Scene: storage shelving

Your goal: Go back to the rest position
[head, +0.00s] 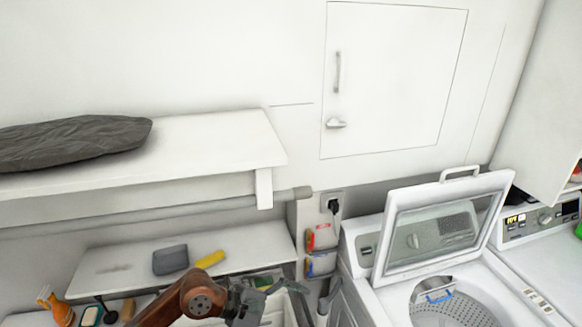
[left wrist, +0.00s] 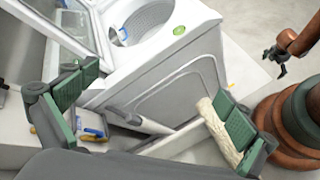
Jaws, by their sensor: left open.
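My left gripper (head: 264,294) shows at the bottom middle of the head view, on the orange-brown arm, in front of the low shelf. In the left wrist view my left gripper (left wrist: 150,116) has its two green-padded fingers wide apart. Nothing is held between them. A cream-white fluffy roll (left wrist: 218,132) appears beside the right finger, and I cannot tell if they touch. My right gripper (left wrist: 276,60) is small and dark at the upper right of the left wrist view, at the end of an orange-brown arm; its jaw opening is unclear. It is not in the head view.
An open-lidded washing machine (head: 365,262) stands right of my left gripper. A low shelf (head: 120,262) holds a grey block (head: 170,259) and a yellow sponge (head: 210,259). An upper shelf (head: 215,142) carries a dark folded cloth (head: 75,142). Spray bottle (head: 54,305) at lower left.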

